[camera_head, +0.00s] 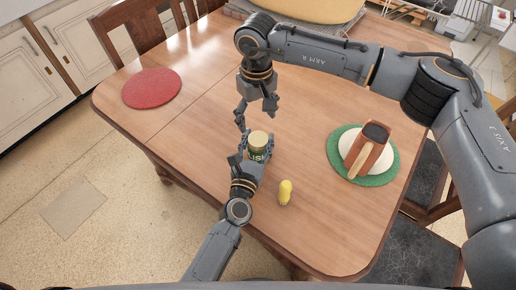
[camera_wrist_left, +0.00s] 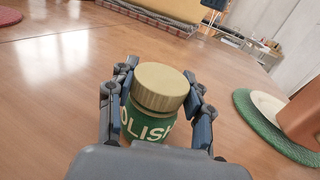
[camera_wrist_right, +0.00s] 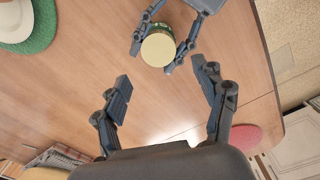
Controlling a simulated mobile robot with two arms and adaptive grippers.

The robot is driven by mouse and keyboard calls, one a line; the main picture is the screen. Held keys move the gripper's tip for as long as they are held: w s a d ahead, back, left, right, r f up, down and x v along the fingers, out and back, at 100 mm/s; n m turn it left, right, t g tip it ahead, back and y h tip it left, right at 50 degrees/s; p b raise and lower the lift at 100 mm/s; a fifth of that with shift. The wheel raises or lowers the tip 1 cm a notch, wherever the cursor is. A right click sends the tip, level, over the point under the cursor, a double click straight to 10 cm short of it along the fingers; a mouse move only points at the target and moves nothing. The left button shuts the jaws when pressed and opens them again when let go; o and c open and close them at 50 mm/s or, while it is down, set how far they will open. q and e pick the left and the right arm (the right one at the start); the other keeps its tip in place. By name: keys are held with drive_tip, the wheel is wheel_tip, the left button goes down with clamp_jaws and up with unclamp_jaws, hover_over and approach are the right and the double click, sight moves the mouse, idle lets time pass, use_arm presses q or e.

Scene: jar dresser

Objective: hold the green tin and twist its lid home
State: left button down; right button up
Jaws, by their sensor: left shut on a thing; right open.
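The green tin (camera_head: 257,155) stands on the wooden table, its label partly readable as "POLISH" in the left wrist view (camera_wrist_left: 146,126). A tan lid (camera_wrist_left: 160,84) sits on its top; whether it is fully seated I cannot tell. My left gripper (camera_head: 255,157) is shut around the tin's body from the near side, one finger on each side. My right gripper (camera_head: 256,118) is open and empty, pointing down above and beyond the tin. In the right wrist view the lid (camera_wrist_right: 158,50) lies ahead of the open fingers, not between them.
A small yellow object (camera_head: 285,192) stands right of my left gripper. A brown holder (camera_head: 367,150) stands on a white-and-green round mat (camera_head: 335,168) at the right. A red round mat (camera_head: 152,88) lies at the far left. The table between is clear.

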sight(258, 138)
drive_tip(key=n, duration=0.4)
drive_tip(key=shift+d, duration=0.1)
drive_tip(key=shift+f, duration=0.15)
drive_tip(key=shift+f, duration=3.9)
drive_tip(key=shift+c, duration=0.4)
drive_tip(key=c, duration=1.1)
drive_tip(key=o, duration=1.3)
drive_tip(key=shift+r, duration=2.25)
